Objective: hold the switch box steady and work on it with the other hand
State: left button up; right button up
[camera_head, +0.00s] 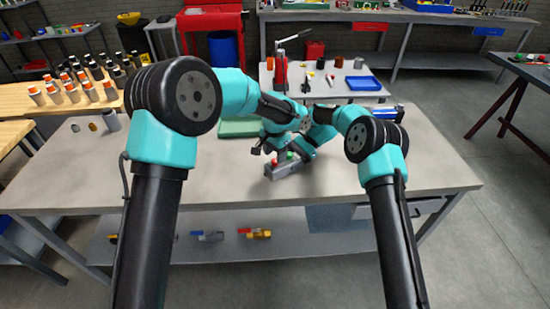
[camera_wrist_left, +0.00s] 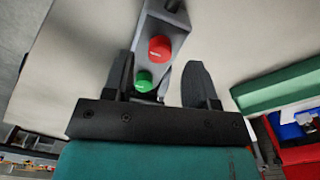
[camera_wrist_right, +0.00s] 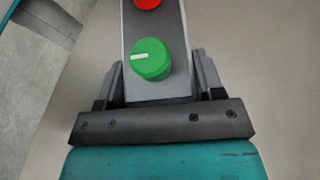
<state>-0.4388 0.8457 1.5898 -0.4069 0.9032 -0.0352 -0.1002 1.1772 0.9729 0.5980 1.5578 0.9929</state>
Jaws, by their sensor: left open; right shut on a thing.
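The grey switch box (camera_head: 284,170) stands near the middle of the table, with a red knob and a green knob on top. My right gripper (camera_wrist_right: 157,70) has its fingers on both sides of the box, shut on it, beside the green knob (camera_wrist_right: 152,60). The red knob (camera_wrist_right: 147,3) is cut off at the top of the right wrist view. My left gripper (camera_wrist_left: 158,68) is open. In the left wrist view, the green knob (camera_wrist_left: 143,81) shows between its fingers and the red knob (camera_wrist_left: 160,48) lies beyond. I cannot tell whether the left fingers touch anything.
The grey table (camera_head: 100,180) is largely clear around the box. A green tray-like thing (camera_head: 240,128) lies behind my arms. Grey cylinders (camera_head: 111,121) stand at the table's back left. A blue part (camera_head: 385,112) is at the back right.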

aim_at(274, 160)
pick_arm(q)
notch_tip(274, 160, up, 9)
jog(key=shift+r, duration=0.2)
dwell(0.4)
pick_arm(e)
jog(key=o, duration=1.4)
jog(key=shift+c, duration=0.2)
jog(key=v, duration=1.2)
pick_arm(q)
jog(key=shift+a+f, duration=0.1)
pick_arm(e)
jog(key=shift+a, duration=0.1)
